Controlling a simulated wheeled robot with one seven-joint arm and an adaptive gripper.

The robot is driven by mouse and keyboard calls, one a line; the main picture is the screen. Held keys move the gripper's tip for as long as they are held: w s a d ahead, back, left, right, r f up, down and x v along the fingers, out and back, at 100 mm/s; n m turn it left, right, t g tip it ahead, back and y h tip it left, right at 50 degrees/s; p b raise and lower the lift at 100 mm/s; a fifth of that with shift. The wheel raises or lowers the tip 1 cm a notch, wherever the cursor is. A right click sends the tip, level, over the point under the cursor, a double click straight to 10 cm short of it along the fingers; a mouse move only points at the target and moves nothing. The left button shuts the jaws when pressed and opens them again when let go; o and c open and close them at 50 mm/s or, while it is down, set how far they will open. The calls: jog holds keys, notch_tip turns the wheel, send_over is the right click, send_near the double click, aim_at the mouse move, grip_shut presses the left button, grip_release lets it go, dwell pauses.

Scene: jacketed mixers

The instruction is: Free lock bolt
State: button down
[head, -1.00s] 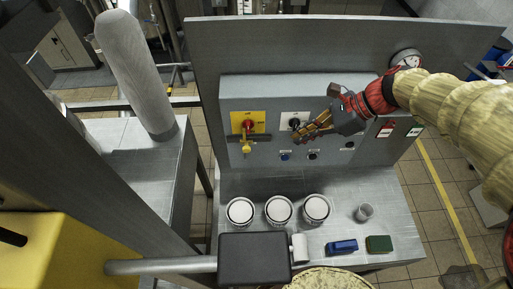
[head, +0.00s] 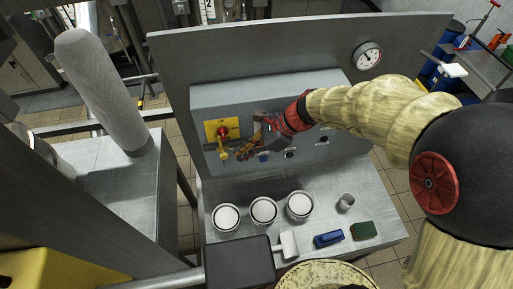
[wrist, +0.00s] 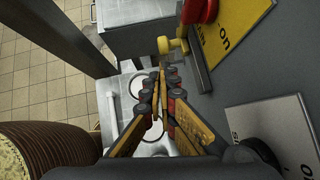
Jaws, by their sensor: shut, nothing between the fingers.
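A yellow switch plate (head: 210,132) with a red knob (head: 222,131) is on the left of the grey control panel. Below the knob hangs a small yellow lock bolt (head: 223,154). In the wrist view the yellow bolt (wrist: 170,45) sticks out near a dark grey bar (wrist: 199,68), beside the red knob (wrist: 203,10). My gripper (head: 238,154) is shut and empty, just right of the bolt. In the wrist view the fingertips (wrist: 160,74) lie just below the bolt; I cannot tell whether they touch it.
A second switch plate (wrist: 275,135) is close on the right in the wrist view. Several small buttons line the panel. Three white-topped cans (head: 263,211), a cup (head: 346,202), a blue block (head: 328,239) and a green sponge (head: 362,230) stand on the bench below.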

jog(key=shift+a+f, duration=0.15)
jog(key=shift+a, duration=0.5)
jog(key=shift+s+a, duration=0.2)
jog(key=shift+a, duration=0.55)
jog(key=shift+s+a, duration=0.15)
jog(key=shift+a, duration=0.55)
jog(key=shift+s+a, duration=0.2)
jog(key=shift+a, duration=0.55)
jog(key=shift+d, duration=0.1)
jog(key=shift+w+d+p, duration=0.1)
jog(key=shift+d+p, duration=0.1)
jog(key=shift+p, duration=0.1)
send_near(227, 156)
jog(key=d, duration=0.1)
jog(key=d+r, duration=0.1)
jog(key=d, duration=0.1)
jog(key=shift+s+d+r, duration=0.25)
jog(key=shift+s, duration=0.1)
